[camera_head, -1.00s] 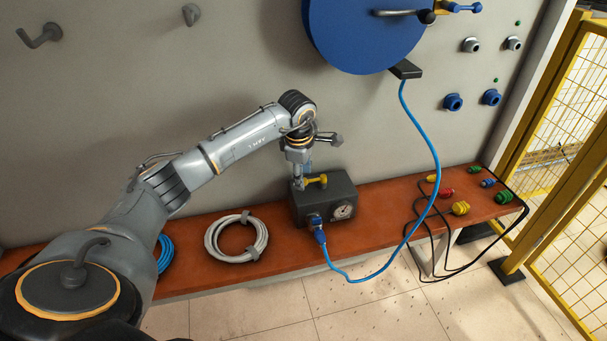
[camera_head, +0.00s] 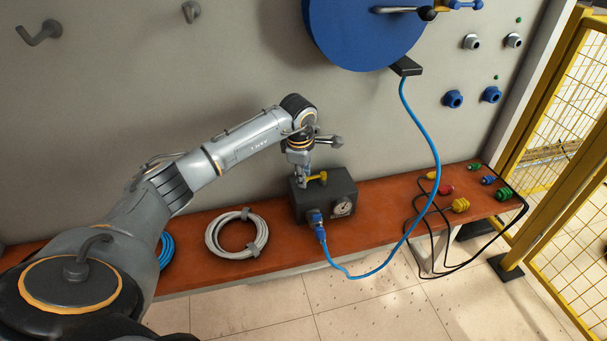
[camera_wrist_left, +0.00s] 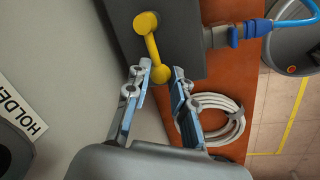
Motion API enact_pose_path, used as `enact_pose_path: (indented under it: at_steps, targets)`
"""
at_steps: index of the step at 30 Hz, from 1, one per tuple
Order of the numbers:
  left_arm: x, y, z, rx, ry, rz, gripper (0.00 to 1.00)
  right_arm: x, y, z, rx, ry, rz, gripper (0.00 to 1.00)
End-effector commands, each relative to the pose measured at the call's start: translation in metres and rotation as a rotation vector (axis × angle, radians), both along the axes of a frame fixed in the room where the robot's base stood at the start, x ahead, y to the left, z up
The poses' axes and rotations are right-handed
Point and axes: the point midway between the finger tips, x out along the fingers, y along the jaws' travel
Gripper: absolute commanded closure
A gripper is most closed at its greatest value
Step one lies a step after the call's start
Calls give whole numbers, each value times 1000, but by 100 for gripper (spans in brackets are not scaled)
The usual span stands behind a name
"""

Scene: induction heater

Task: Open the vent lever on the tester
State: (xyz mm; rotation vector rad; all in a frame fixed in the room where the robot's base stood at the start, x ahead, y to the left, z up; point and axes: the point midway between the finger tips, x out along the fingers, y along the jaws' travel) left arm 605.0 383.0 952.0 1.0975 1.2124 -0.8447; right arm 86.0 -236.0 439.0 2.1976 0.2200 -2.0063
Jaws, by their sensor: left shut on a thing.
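The tester (camera_head: 334,196) is a dark grey box with a round gauge on its front, standing on the brown bench. Its yellow vent lever (camera_head: 318,177) is on top. In the left wrist view the lever (camera_wrist_left: 152,45) runs from a pivot on the tester (camera_wrist_left: 185,38) to a round knob at its near end. My left gripper (camera_head: 304,181) points down at the lever's left end. In the wrist view the left gripper's fingertips (camera_wrist_left: 161,76) are on either side of the knob, shut on it. My right gripper is in neither view.
A blue hose (camera_head: 432,165) runs from the blue reel (camera_head: 365,35) to a connector on the tester's front. A grey cable coil (camera_head: 237,250) lies left of the tester. Coloured plugs (camera_head: 460,205) with black cables lie at the bench's right end. A yellow fence (camera_head: 560,180) stands at right.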

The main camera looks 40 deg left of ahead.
Motion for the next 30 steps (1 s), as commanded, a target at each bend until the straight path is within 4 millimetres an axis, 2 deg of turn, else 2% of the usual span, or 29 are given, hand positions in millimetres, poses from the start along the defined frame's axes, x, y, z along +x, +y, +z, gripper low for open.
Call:
enact_pose_path:
  at_steps: [11, 30]
  targets:
    - [-6, -11, 0, 0, 0, 206, 100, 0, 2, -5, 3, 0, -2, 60]
    - [-9, -46, -1, -1, 0, 809, 100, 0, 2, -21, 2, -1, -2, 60]
